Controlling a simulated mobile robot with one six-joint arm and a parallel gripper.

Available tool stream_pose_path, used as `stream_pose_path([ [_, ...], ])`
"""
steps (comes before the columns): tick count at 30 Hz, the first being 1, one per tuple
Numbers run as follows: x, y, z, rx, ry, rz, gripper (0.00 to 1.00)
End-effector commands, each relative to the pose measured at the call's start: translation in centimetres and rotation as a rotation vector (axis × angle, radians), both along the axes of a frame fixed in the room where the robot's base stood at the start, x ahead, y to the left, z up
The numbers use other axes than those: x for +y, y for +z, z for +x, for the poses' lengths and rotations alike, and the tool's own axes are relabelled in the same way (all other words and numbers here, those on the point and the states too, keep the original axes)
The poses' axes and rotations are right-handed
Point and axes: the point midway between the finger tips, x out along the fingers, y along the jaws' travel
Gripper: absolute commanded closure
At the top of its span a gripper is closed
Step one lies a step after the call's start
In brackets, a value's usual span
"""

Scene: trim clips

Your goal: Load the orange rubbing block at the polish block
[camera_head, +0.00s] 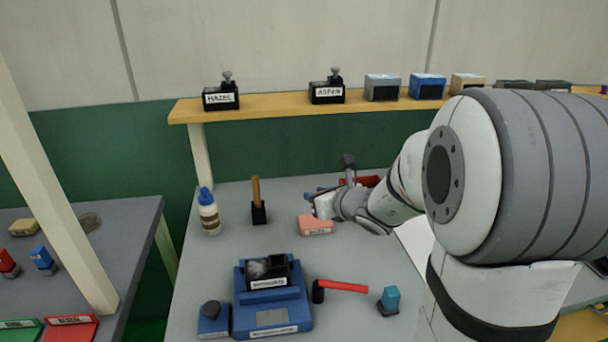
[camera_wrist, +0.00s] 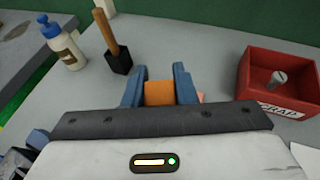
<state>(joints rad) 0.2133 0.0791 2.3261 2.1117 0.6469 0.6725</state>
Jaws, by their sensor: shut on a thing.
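My gripper (camera_wrist: 160,86) has blue fingers closed on the two sides of an orange block (camera_wrist: 158,94) in the wrist view. In the head view my gripper (camera_head: 315,197) is over the back of the grey table, and the held block is hidden. A salmon-pink block (camera_head: 315,226) with a small white label lies on the table just below my gripper. A sliver of pink also shows beside the right finger in the wrist view. I cannot read which thing is labelled as the polish block. A blue fixture (camera_head: 298,312) with a black top part stands at the front.
A red scrap box (camera_wrist: 305,88) holding a screw stands right of my gripper. A white bottle (camera_head: 209,216) and a wooden-handled tool (camera_head: 256,193) stand left. A red-handled tool (camera_head: 343,287) and a teal piece (camera_head: 391,298) lie front right. A shelf (camera_head: 270,107) runs behind.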

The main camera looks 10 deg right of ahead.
Motion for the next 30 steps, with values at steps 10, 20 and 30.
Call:
stream_pose_path([
  [10, 0.3, 0.1, 0.1, 0.000, 0.010, -0.001, 0.98],
  [20, 0.8, 0.9, 4.6, -0.013, 0.250, -0.005, 0.98],
  [30, 1.0, -0.5, 6.0, -0.001, 0.403, 0.001, 0.98],
])
